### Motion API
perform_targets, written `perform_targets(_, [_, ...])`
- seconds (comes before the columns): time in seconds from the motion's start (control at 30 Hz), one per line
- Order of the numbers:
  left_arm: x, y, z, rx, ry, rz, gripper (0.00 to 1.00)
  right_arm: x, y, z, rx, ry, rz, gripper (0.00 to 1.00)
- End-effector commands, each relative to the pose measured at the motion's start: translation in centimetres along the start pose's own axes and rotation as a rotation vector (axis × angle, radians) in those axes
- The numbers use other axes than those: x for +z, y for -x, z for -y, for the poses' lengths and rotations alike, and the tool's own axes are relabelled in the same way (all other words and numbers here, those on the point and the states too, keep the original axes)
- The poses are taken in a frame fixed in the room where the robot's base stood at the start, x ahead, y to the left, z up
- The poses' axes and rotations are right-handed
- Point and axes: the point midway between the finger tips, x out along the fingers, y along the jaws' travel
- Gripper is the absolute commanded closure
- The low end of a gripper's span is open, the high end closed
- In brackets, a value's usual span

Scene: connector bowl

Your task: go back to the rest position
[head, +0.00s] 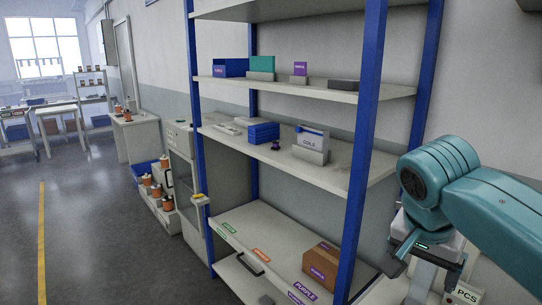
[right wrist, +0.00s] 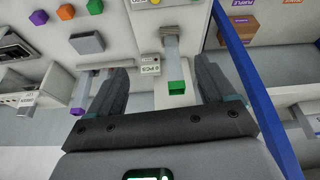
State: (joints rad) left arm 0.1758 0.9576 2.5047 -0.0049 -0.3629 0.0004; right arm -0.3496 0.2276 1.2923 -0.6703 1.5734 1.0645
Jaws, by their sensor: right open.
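My right gripper (head: 408,252) hangs at the end of the teal right arm at the right side of the head view. In the right wrist view my right gripper (right wrist: 163,82) has its two dark fingers wide apart. Nothing is held between them. A grey bar with a green end (right wrist: 176,88) shows beyond the gap, apart from the fingers as far as I can tell. My left gripper is in neither view.
A shelf unit with blue posts (head: 366,135) stands close left of my right arm. A PCS-labelled device (head: 466,295) sits below the arm. Open floor (head: 95,220) lies left.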

Motion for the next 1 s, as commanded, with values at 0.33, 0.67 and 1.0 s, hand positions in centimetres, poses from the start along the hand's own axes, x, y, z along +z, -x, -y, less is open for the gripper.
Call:
perform_targets(0.33, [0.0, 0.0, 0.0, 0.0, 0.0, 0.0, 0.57, 3.8, -9.8, 5.3, -0.065, 0.249, 0.102, 0.17])
perform_targets(0.67, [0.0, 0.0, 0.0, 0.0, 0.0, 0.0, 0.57, 16.6, -26.9, 8.2, -0.264, 0.53, 0.345, 0.17])
perform_targets(1.0, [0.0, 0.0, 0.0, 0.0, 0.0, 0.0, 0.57, 35.5, -38.6, 0.2, -0.46, 0.537, 0.499, 0.17])
